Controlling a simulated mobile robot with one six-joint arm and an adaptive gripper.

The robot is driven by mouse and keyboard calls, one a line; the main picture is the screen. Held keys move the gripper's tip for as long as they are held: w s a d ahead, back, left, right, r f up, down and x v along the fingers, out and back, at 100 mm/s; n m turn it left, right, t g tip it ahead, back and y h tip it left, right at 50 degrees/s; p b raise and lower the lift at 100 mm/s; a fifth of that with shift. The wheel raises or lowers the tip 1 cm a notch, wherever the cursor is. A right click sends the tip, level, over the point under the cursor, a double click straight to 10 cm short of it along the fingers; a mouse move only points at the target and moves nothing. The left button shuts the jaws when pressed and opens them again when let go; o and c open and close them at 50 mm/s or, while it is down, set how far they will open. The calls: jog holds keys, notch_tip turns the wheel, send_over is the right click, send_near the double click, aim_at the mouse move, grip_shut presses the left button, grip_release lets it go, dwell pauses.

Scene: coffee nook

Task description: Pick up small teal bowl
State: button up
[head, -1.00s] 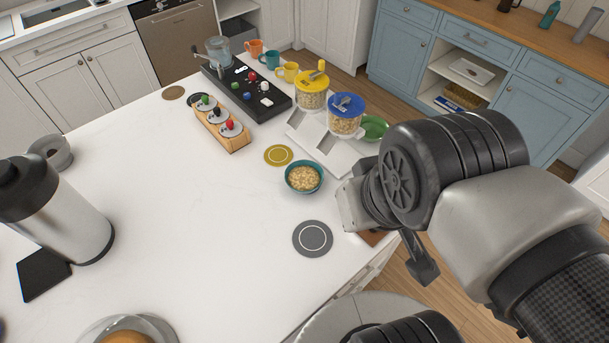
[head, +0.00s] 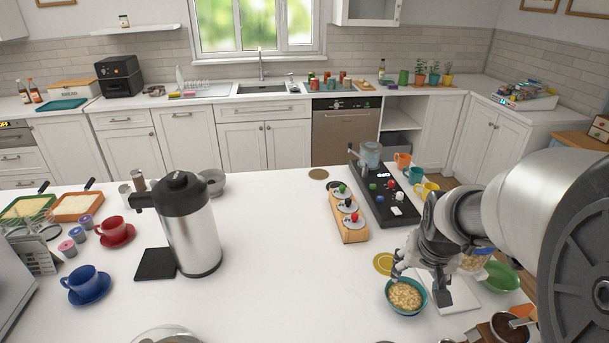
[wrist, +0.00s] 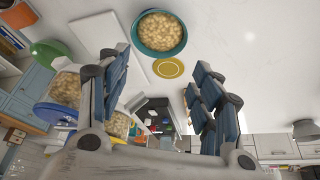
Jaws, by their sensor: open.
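The small teal bowl (head: 407,297) stands upright on the white counter, filled with pale cereal-like pieces. It also shows at the top of the wrist view (wrist: 160,34), beyond the fingertips. My gripper (head: 418,285) is at the bowl's right side in the head view, partly hidden behind its own links. In the wrist view my gripper (wrist: 160,70) has its two blue-padded fingers wide apart with nothing between them. I cannot tell whether a finger touches the bowl.
A yellow round mat (head: 383,263) lies just behind the bowl. A green bowl (head: 502,277) and cereal dispensers (wrist: 66,88) stand close by on the right side. A wooden rack (head: 347,219) and a steel flask (head: 190,228) stand farther left. Counter left of the bowl is clear.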

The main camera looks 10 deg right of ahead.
aim_at(403, 298)
jog(key=o, duration=0.9)
jog(key=b+x, duration=0.4)
jog(key=x, duration=0.7)
jog(key=shift+f, duration=0.25)
jog(key=shift+s+b+x, duration=0.1)
jog(key=shift+b+x, duration=0.5)
jog(key=shift+x, duration=0.8)
jog(key=shift+s+b+x, duration=0.15)
jog(key=shift+b+x, duration=0.45)
jog(key=shift+x, duration=0.85)
